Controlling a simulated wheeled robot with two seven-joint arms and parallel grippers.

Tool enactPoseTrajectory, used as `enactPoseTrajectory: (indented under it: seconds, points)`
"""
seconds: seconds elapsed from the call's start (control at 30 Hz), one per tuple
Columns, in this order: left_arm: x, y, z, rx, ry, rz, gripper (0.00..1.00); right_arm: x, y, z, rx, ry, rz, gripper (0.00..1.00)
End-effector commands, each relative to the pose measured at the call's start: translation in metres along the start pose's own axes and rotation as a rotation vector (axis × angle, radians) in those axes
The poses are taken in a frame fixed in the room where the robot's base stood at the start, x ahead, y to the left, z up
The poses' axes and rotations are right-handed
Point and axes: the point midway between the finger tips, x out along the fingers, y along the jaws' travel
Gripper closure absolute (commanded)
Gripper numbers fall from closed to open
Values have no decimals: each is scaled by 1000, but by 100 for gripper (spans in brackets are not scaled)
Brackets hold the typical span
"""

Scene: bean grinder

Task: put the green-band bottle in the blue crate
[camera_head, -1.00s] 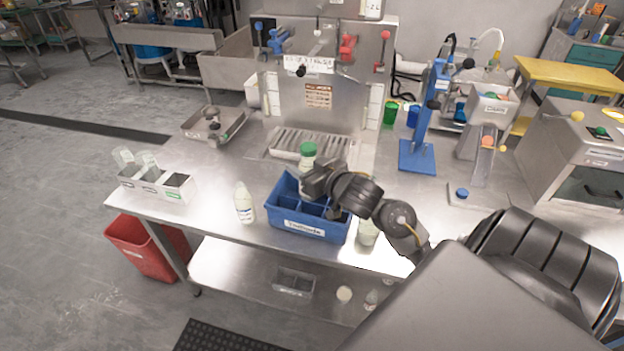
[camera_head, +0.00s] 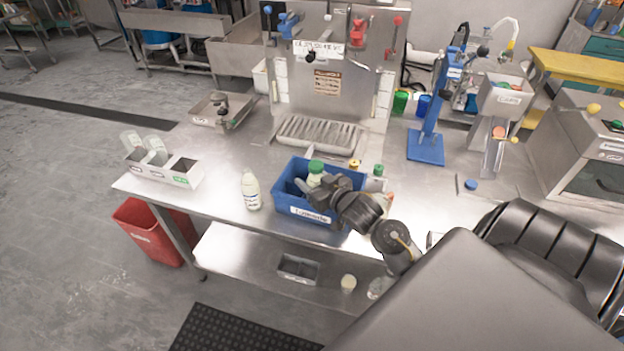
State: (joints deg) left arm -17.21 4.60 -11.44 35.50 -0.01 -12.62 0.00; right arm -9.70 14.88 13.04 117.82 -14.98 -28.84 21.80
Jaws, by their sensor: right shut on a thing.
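The blue crate (camera_head: 303,209) stands near the front edge of the steel table, with dividers inside and a white label on its front. A pale bottle with a green cap (camera_head: 315,168) is in my right gripper (camera_head: 312,184). The bottle is upright within the crate's outline, its lower part hidden by the crate and gripper. Whether it touches the crate floor cannot be seen, and a green band on it cannot be made out. My right gripper is shut on it, reaching in from the right over the crate's rim. My left gripper is not in view.
A white bottle (camera_head: 250,190) stands just left of the crate. Another green-capped container (camera_head: 377,172) and small items stand to its right, partly behind my arm. A white bin rack (camera_head: 165,172) is at the left. Bare table lies between the rack and white bottle.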

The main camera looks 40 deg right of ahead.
Motion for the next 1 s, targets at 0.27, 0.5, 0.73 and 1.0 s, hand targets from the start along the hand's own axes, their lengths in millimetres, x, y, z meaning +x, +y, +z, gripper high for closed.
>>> enactPoseTrajectory:
  seconds: [0.27,0.5,0.73,1.0]
  points:
    - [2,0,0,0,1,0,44,1,0,5,0,0,-1,72]
    - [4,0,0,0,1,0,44,2,0,11,-1,0,0,72]
    - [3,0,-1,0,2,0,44,2,0,11,-1,0,0,35]
    - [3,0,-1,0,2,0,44,2,0,11,0,0,0,29]
